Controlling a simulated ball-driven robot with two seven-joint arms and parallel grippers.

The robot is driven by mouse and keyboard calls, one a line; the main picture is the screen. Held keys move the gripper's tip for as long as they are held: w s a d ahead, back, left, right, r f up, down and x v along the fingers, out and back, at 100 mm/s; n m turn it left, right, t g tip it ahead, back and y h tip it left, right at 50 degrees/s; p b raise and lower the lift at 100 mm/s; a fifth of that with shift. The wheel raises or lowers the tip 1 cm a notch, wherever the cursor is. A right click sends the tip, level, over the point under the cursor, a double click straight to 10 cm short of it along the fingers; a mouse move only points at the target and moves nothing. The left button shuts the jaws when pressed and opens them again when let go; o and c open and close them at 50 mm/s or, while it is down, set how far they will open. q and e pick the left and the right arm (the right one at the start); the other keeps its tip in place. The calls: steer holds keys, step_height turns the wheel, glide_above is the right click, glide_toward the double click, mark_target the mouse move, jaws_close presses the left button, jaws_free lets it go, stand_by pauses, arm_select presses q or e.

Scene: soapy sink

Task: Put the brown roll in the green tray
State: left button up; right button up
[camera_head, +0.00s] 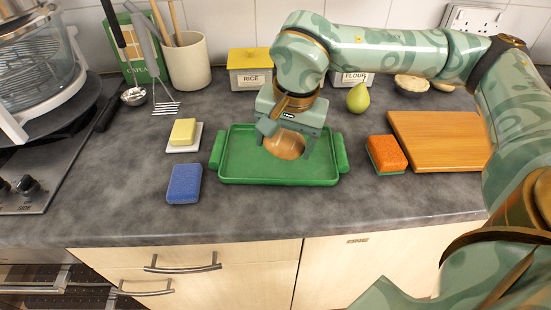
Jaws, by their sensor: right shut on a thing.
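The brown roll (284,146) is round and tan-brown. It is over the green tray (235,165), a rectangular tray with two side handles on the grey worktop. My right gripper (287,147) reaches down from above and is shut on the roll, with one finger on each side. The gripper body hides the roll's top and part of the tray's back edge. I cannot tell whether the roll touches the tray floor. My left gripper does not show.
An orange-and-green sponge (387,153) and a wooden board (440,140) lie right of the tray. A blue sponge (184,183) and a yellow block on a white dish (183,133) lie left. A green pear (358,98) stands behind. The worktop in front is clear.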

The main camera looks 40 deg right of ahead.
mark_target(279, 167)
steer(key=shift+w+a+f, duration=0.2)
steer(key=shift+w+f, duration=0.2)
steer(key=shift+f, duration=0.2)
steer(key=f+b, duration=0.1)
steer(key=f, duration=0.2)
steer(key=shift+w+f+b, duration=0.2)
steer(key=shift+f+b, duration=0.1)
steer(key=shift+b, duration=0.05)
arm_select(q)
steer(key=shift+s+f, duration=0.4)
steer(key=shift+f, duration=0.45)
arm_select(e)
steer(key=shift+a+r, duration=0.1)
steer(key=shift+r, duration=0.05)
